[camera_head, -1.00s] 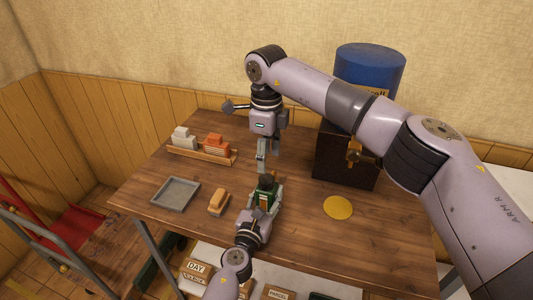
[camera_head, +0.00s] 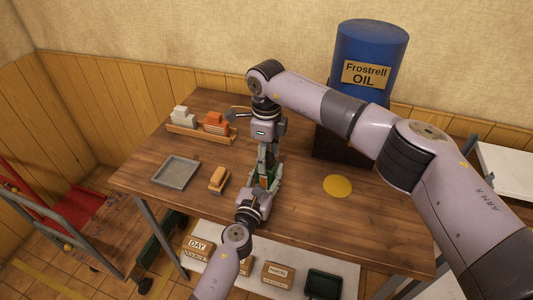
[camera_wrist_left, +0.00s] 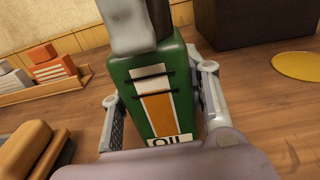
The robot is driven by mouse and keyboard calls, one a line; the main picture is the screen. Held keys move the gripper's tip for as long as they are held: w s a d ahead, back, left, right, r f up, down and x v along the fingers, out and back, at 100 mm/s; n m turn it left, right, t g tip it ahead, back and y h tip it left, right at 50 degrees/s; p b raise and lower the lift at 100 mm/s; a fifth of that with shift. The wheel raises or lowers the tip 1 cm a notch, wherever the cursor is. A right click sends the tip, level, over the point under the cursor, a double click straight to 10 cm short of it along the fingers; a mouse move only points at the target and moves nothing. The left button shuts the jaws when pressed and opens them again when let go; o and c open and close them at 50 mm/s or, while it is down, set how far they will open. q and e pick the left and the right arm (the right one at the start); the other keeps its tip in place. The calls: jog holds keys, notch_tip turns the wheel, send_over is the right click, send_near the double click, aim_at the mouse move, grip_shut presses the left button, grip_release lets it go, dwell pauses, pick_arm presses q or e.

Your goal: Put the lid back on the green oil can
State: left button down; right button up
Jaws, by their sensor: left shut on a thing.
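The green oil can (camera_head: 267,182) stands over the front middle of the table. In the left wrist view its green body (camera_wrist_left: 172,118) shows an orange and white stripe and part of the word OIL. My left gripper (camera_head: 265,185) is shut on the can, one finger on each side. My right gripper (camera_head: 267,165) points down from above, with its grey fingers at the can's top. In the left wrist view a grey finger (camera_wrist_left: 128,28) covers the can's top. The lid cannot be made out, and whether the right fingers hold it is hidden.
A grey tray (camera_head: 176,171) and a tan-topped brush-like block (camera_head: 218,180) lie left of the can. A wooden rack (camera_head: 200,134) with white and orange pieces is behind. A yellow disc (camera_head: 338,186) lies right. A blue oil drum (camera_head: 371,50) stands on a dark box at the back.

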grip_shut()
dwell(0.4)
jog(key=shift+o, duration=0.9)
grip_release()
notch_tip(320, 180, up, 12)
